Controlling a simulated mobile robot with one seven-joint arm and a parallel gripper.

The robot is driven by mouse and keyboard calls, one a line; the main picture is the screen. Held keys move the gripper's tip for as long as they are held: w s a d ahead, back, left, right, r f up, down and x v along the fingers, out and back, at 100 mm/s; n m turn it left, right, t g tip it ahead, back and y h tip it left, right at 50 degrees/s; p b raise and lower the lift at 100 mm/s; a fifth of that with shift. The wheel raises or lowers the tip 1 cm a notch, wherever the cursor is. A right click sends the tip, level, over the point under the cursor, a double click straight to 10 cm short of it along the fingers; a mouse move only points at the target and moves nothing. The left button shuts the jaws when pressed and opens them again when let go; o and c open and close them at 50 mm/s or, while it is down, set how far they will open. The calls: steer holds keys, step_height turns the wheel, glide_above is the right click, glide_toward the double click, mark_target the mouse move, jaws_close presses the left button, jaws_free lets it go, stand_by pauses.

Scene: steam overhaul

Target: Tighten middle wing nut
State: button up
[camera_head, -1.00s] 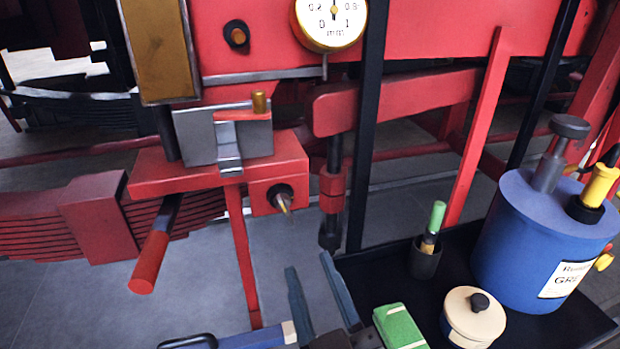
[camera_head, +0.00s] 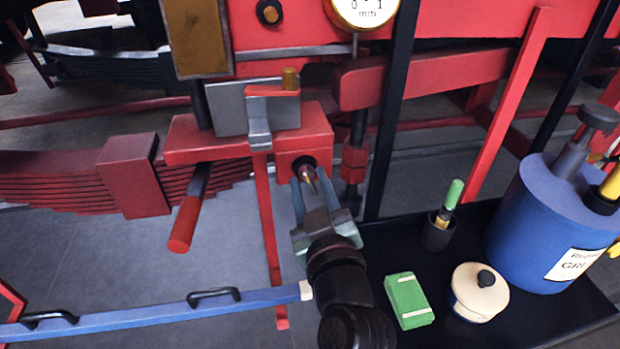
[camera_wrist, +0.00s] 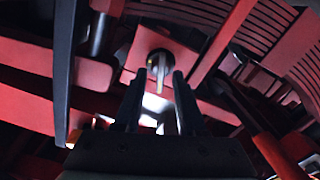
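A small brass-tipped fitting (camera_head: 308,172) sticks out of a dark round socket in a red block (camera_head: 286,162). In the wrist view the fitting (camera_wrist: 159,68) lies straight ahead, between and beyond the finger ends. My gripper (camera_head: 309,184) is open, its two fingers pointing at the fitting from below. In the wrist view both fingers (camera_wrist: 159,88) stand apart with nothing clearly held between them. I cannot tell whether the fingertips touch the fitting. No clear wing-nut shape can be made out, and no row of nuts shows.
A red-handled lever (camera_head: 186,223) hangs left of the block. A black tray (camera_head: 385,240) on the right holds a green box (camera_head: 409,301), a cream-lidded pot (camera_head: 480,290), a dark cup (camera_head: 437,234) and a blue grease drum (camera_head: 545,225). A blue bar (camera_head: 180,312) crosses the lower left.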

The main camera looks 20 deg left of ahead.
steer(key=shift+w+a, duration=0.1)
steer(key=shift+w, duration=0.05)
steer(key=shift+c, duration=0.2)
jaws_close()
steer(key=shift+m, duration=0.4)
steer(key=m, duration=0.3)
steer(key=shift+m, duration=0.4)
steer(key=m+p, duration=0.1)
steer(key=m, duration=0.1)
steer(key=m+p, duration=0.1)
steer(key=m, duration=0.2)
steer(key=shift+w+d+m, duration=0.1)
steer(key=shift+d+m, duration=0.1)
steer(key=shift+m, duration=0.1)
steer(key=m+p, duration=0.1)
steer(key=m, duration=0.3)
steer(key=shift+p, duration=0.4)
steer(key=m+p, duration=0.2)
steer(key=m, duration=0.4)
steer(key=shift+d+f, duration=0.1)
steer(key=shift+f, duration=0.05)
